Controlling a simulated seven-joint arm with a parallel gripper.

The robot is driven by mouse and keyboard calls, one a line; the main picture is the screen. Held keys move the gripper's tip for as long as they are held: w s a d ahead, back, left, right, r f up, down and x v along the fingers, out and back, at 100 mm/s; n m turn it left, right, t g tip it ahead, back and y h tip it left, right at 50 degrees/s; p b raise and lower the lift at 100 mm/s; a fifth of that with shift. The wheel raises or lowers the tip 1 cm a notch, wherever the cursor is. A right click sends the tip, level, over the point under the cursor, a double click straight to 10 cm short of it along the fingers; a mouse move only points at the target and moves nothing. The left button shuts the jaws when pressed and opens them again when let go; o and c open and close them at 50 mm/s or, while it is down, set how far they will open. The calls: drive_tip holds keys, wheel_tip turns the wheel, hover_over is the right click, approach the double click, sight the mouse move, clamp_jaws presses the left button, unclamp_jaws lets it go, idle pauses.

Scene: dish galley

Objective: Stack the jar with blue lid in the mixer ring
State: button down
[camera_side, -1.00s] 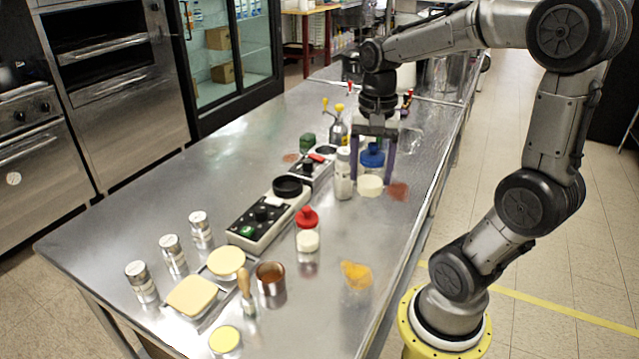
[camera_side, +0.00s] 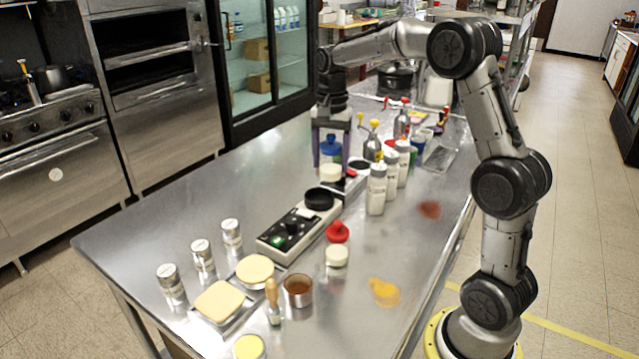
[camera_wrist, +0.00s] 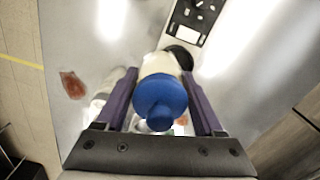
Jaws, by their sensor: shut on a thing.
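The jar with blue lid (camera_side: 331,146) is upright between the two purple fingers of my gripper (camera_side: 331,163), with pale contents in its lower part. In the wrist view the blue lid (camera_wrist: 160,98) sits between both fingers, and my gripper is shut on the jar. The jar is behind the black mixer ring (camera_side: 320,198), which sits at the far end of a grey control box (camera_side: 288,232). In the wrist view the ring (camera_wrist: 180,55) is partly hidden by the jar. The gap between jar base and table is hard to tell.
Several white bottles (camera_side: 377,190) stand right of the gripper, with yellow-topped and red-topped bottles behind. A second dark ring (camera_side: 358,165) is close to the jar's right. A red-lidded jar (camera_side: 337,233) stands in front.

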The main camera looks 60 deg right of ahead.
drive_tip(key=w+f, duration=0.1)
drive_tip(key=w+d+f, duration=0.1)
drive_tip(key=f, duration=0.1)
drive_tip(key=w+f, duration=0.2)
drive_tip(key=shift+d+f, duration=0.1)
drive_tip(key=shift+d, duration=0.15)
drive_tip(key=shift+w+f, duration=0.1)
drive_tip(key=shift+f, duration=1.6)
drive_tip(key=shift+f, duration=0.2)
drive_tip(key=shift+f, duration=0.1)
unclamp_jaws()
drive_tip(key=shift+f, duration=0.1)
